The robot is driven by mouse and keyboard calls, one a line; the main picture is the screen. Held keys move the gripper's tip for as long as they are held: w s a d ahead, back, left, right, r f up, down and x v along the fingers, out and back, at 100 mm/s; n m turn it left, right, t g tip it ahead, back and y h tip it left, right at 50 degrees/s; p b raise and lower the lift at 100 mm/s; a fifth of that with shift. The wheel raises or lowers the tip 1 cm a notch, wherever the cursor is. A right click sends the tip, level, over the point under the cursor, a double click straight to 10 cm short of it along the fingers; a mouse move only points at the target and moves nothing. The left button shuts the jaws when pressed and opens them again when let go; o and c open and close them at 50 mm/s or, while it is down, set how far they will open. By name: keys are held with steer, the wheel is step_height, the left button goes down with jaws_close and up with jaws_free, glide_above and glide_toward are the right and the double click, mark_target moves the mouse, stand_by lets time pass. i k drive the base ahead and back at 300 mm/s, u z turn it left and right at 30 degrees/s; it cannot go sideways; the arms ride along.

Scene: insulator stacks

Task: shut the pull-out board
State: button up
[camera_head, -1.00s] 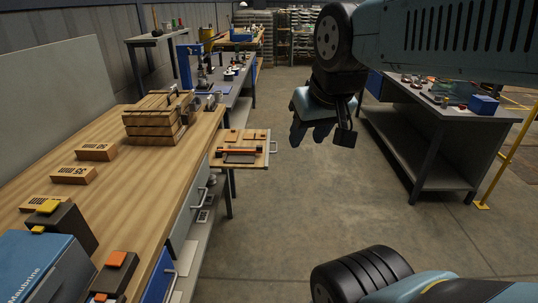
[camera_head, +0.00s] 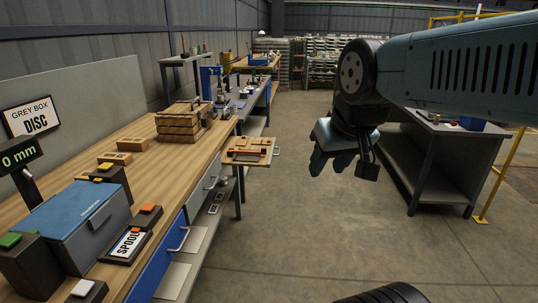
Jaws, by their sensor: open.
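The pull-out board (camera_head: 247,157) is a wooden slab that sticks out from the right side of the workbench (camera_head: 146,137), below its top. A metal bow handle (camera_head: 275,147) is at its right end. A dark bar with an orange-red part and small wooden pieces lie on it. My gripper (camera_head: 343,171) hangs in the air to the right of the board, over the aisle. It is open and empty, with clear space between it and the handle.
A wooden crate (camera_head: 181,123) stands on the bench near the board. A blue box (camera_head: 86,225) and several button blocks are at the near end. A dark metal table (camera_head: 440,165) stands at the right behind my arm. The aisle floor (camera_head: 290,230) is clear.

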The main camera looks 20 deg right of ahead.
mark_target(228, 157)
steer(key=z, duration=1)
steer(key=i, duration=1.95)
steer(key=u, duration=1.45)
steer(key=i, duration=0.4)
steer(key=z, duration=0.25)
